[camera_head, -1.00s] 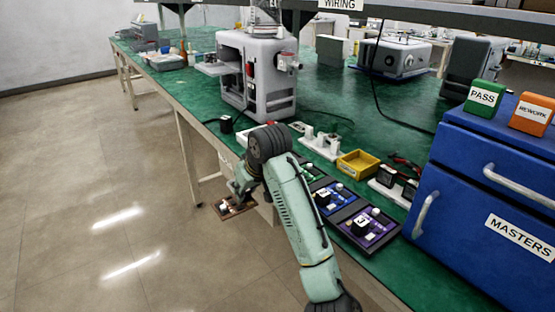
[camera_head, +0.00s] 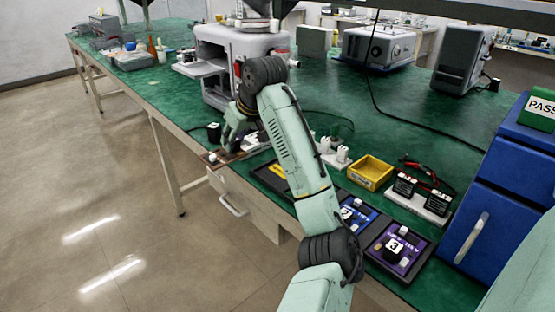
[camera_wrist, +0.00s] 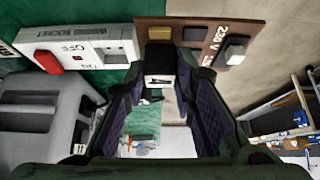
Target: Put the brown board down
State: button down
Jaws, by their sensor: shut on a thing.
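The brown board (camera_head: 222,158) is at the front edge of the green bench, partly under my gripper (camera_head: 232,148) in the head view. In the wrist view the brown board (camera_wrist: 218,35) carries "230 V" lettering, a brass-coloured block and a grey switch. My gripper (camera_wrist: 160,76) is shut on a dark block with a pale face on the board. Green bench top shows to the left of the board and floor to the right. I cannot tell whether the board touches the bench.
A white socket unit with a red switch (camera_wrist: 48,62) lies close beside the board. A grey machine (camera_head: 230,62) stands behind. A small black block (camera_head: 214,131), a yellow bin (camera_head: 371,172) and dark trays with modules (camera_head: 397,250) are nearby. A drawer handle (camera_head: 233,206) juts below the edge.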

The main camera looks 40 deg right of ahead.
jog(key=s+d+p, duration=0.1)
jog(key=s+d, duration=0.1)
jog(key=d, duration=0.1)
jog(key=s+d+p, duration=0.1)
jog(key=s+d, duration=0.2)
jog(key=d, duration=0.1)
jog(key=s+d+f+p, duration=0.1)
jog(key=s+d, duration=0.2)
jog(key=d, duration=0.1)
jog(key=shift+s, duration=0.1)
jog(key=shift+s+d, duration=0.3)
jog(key=shift+d, duration=0.15)
notch_tip(320, 180, down, 4)
jog(key=shift+r+p, duration=0.25)
jog(key=shift+p, duration=0.4)
jog(key=shift+f, duration=0.1)
jog(key=shift+f, duration=0.1)
jog(key=shift+f, duration=0.15)
jog(key=c, duration=1.3)
grip_release()
jog(key=shift+c, duration=0.2)
